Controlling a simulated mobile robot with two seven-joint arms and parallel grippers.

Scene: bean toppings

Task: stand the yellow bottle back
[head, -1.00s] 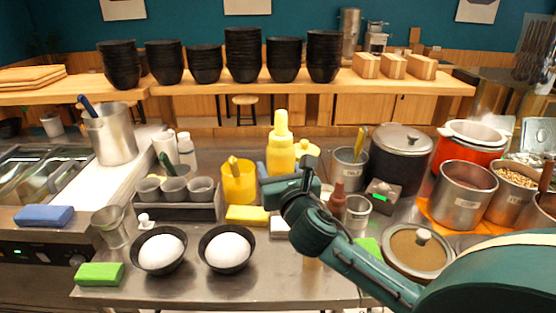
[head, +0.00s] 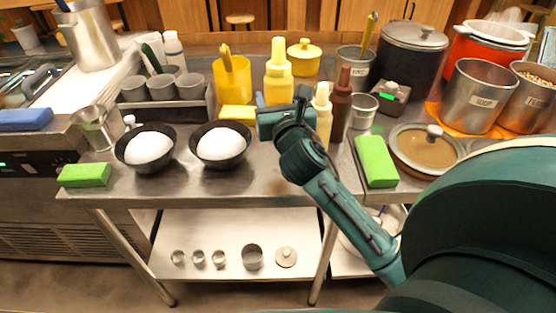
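The yellow bottle (head: 278,82) stands upright near the middle of the metal counter, with its nozzle up. My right arm comes in from the right, and my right gripper (head: 277,103) is at the bottle's lower part, in front of it. The gripper body hides the bottle's base. One finger shows left of the bottle; the other is hard to make out. I cannot tell whether the fingers are closed on the bottle. My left gripper is not in view.
A cream bottle (head: 322,115) and a brown bottle (head: 340,104) stand close right of the gripper. A yellow cup (head: 232,82) and yellow sponge (head: 238,113) are to the left. Two black bowls (head: 146,149) (head: 221,146) hold white mounds. A green block (head: 376,161) lies right.

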